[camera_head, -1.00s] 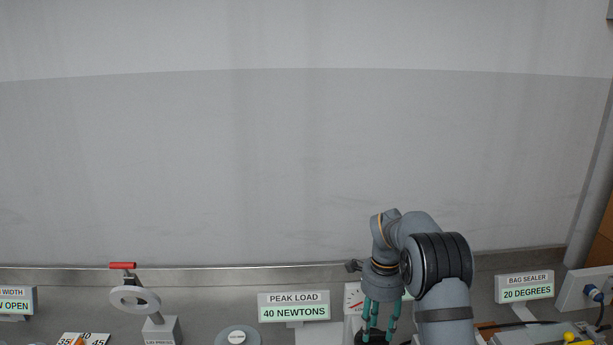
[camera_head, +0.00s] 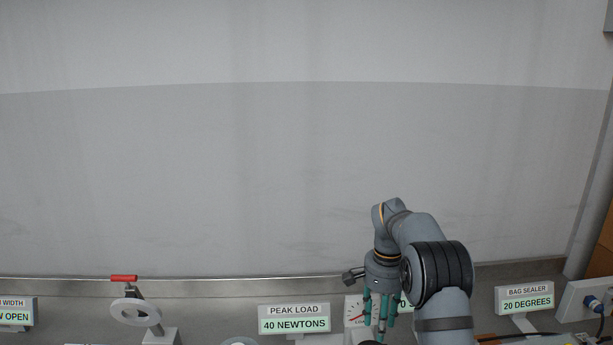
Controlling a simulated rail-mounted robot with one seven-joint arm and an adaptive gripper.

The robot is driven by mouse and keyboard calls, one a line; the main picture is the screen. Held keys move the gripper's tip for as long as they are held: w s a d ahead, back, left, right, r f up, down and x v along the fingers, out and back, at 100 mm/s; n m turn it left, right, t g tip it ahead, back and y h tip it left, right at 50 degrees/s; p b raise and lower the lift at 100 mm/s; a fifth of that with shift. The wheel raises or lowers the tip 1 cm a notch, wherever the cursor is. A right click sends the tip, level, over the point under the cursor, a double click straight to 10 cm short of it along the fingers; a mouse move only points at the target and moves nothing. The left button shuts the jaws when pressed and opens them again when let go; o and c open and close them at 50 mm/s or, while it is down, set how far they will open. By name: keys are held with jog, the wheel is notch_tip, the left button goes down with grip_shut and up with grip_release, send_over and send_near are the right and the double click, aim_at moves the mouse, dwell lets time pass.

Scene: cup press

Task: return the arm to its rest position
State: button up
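My gripper (camera_head: 378,315) hangs from my arm at the lower right of the picture, its teal fingers pointing down. I cannot tell how far apart the fingers are. The sign reading PEAK LOAD 40 NEWTONS (camera_head: 294,319) stands just left of the gripper.
A press with a grey wheel (camera_head: 135,312) and red handle (camera_head: 124,278) stands at the left. The BAG SEALER sign (camera_head: 524,298) reads 20 DEGREES at the right, beside a socket box (camera_head: 585,299). The wall area above the bench is clear.

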aim_at(376, 344)
notch_tip(376, 344, down, 2)
jog(key=n, duration=0.3)
jog(key=n+p, duration=0.1)
jog(key=n, duration=0.3)
jog(key=shift+w+d, duration=0.15)
notch_tip(376, 344, down, 2)
jog(key=n+p, duration=0.1)
jog(key=n, duration=0.8)
jog(key=f+n, duration=0.1)
jog(key=n, duration=0.1)
jog(key=shift+d+f+p, duration=0.1)
jog(key=shift+f+p, duration=0.05)
jog(key=shift+p, duration=0.2)
jog(key=n, duration=0.2)
jog(key=f+n, duration=0.1)
jog(key=n, duration=0.1)
jog(key=shift+f+p, duration=0.1)
jog(key=shift+p, duration=0.25)
jog(key=shift+a+n, duration=0.35)
jog(key=shift+n, duration=0.45)
jog(key=shift+a+f+n+p, duration=0.1)
jog(key=shift+a+n+p, duration=0.15)
jog(key=shift+n+p, duration=0.6)
jog(key=shift+w+r+n, duration=0.1)
jog(key=shift+r+n, duration=0.4)
jog(key=shift+n, duration=0.15)
jog(key=shift+r+b, duration=0.3)
jog(key=shift+r, duration=0.5)
